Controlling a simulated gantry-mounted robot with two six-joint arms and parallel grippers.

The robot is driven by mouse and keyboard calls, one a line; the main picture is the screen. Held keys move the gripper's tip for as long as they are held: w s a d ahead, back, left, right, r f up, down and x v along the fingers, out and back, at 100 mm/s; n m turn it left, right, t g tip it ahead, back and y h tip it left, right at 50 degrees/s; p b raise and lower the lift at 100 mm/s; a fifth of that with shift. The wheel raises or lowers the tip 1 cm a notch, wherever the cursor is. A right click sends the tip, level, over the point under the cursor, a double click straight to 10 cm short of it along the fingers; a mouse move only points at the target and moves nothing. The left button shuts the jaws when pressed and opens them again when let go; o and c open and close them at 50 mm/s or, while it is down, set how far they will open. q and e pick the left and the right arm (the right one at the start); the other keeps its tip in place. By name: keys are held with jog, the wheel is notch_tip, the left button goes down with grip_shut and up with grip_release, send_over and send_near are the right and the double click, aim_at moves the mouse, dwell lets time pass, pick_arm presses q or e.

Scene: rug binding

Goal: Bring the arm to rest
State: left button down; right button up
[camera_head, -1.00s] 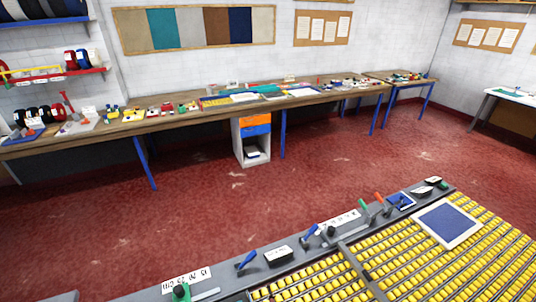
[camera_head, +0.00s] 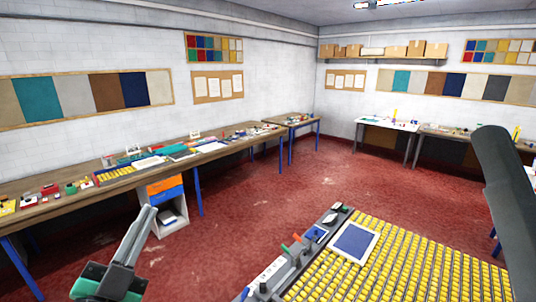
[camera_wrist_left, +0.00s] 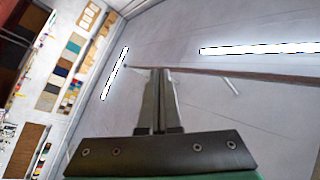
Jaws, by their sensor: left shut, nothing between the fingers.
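My left gripper (camera_head: 150,211) is in the lower left of the head view, pointing up, with its grey fingers together and nothing between them. In the left wrist view the fingers of my left gripper (camera_wrist_left: 157,72) also show shut and empty, against the ceiling and wall. It is raised in front of the floor and the long bench and touches nothing that I can see. A dark grey link of mine stands at the right edge of the head view. My right gripper is not in view.
A machine table with yellow rollers (camera_head: 411,262) lies at the lower right, carrying a blue pad with a white border (camera_head: 355,242). A long wooden bench (camera_head: 42,222) runs along the left wall. Red floor (camera_head: 255,205) is clear between them. Ceiling lights (camera_wrist_left: 258,48) show in the wrist view.

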pick_arm(q)
jog(key=s+d+r+n+t, duration=0.1)
jog(key=s+r+n+t, duration=0.1)
jog(key=s+r, duration=0.5)
jog(key=s+d+r+n+t+h+p, duration=0.1)
jog(key=s+d+r+n+t, duration=0.1)
jog(key=s+r+n, duration=0.3)
jog(key=s+r+t, duration=0.1)
jog(key=s+r, duration=0.2)
jog(key=r, duration=0.4)
jog(key=shift+s+d+r+n+h, duration=0.2)
jog(key=shift+s+d+n+h, duration=0.1)
